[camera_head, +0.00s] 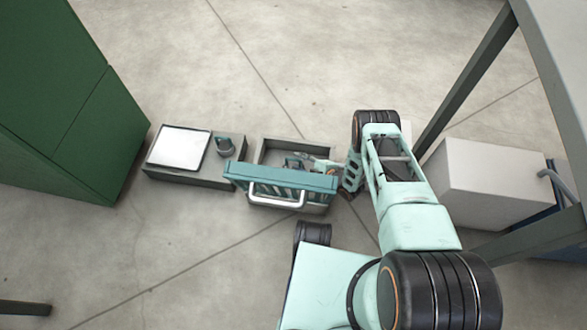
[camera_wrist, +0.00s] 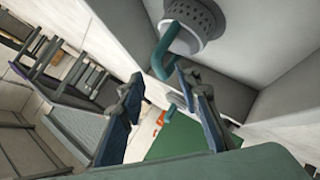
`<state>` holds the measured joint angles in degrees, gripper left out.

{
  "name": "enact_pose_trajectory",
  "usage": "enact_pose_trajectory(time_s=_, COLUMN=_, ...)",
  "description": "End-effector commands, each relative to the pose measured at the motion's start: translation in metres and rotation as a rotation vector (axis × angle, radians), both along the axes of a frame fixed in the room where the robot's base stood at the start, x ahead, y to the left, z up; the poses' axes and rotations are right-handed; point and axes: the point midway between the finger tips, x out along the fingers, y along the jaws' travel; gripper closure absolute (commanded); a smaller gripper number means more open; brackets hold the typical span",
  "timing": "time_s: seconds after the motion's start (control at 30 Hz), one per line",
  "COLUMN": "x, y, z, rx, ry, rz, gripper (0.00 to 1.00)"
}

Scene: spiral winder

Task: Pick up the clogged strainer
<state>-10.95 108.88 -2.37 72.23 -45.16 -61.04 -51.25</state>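A strainer, a grey perforated round piece (camera_wrist: 188,22), shows at the top of the wrist view with a bent teal handle (camera_wrist: 163,52). My gripper (camera_wrist: 159,80) is open in the wrist view, its two dark fingers spread apart. The lower end of the handle shows near and between the fingertips; I cannot tell whether it touches them. In the head view my gripper (camera_head: 308,162) reaches into the open grey box with a teal front (camera_head: 300,180). I cannot make out the strainer clearly in the head view, where box and gripper overlap.
A green cabinet (camera_head: 70,100) stands farther left. A pale box (camera_head: 485,180) and dark table legs (camera_head: 465,75) are at right. Floor behind is clear.

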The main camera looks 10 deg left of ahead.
Motion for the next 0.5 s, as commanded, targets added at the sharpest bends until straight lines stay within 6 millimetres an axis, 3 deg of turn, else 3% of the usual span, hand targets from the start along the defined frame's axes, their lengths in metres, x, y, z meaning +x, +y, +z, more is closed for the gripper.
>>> enact_pose_trajectory(time_s=0.13, x=0.009, y=0.014, z=-0.013, rx=0.000, ry=-0.001, rz=0.001, gripper=0.69)
enact_pose_trajectory(time_s=0.43, x=0.011, y=0.017, z=-0.013, rx=-0.001, ry=0.001, rz=-0.001, gripper=0.69)
enact_pose_trajectory(time_s=0.5, x=0.011, y=0.017, z=-0.013, rx=-0.001, ry=0.001, rz=-0.001, gripper=0.77)
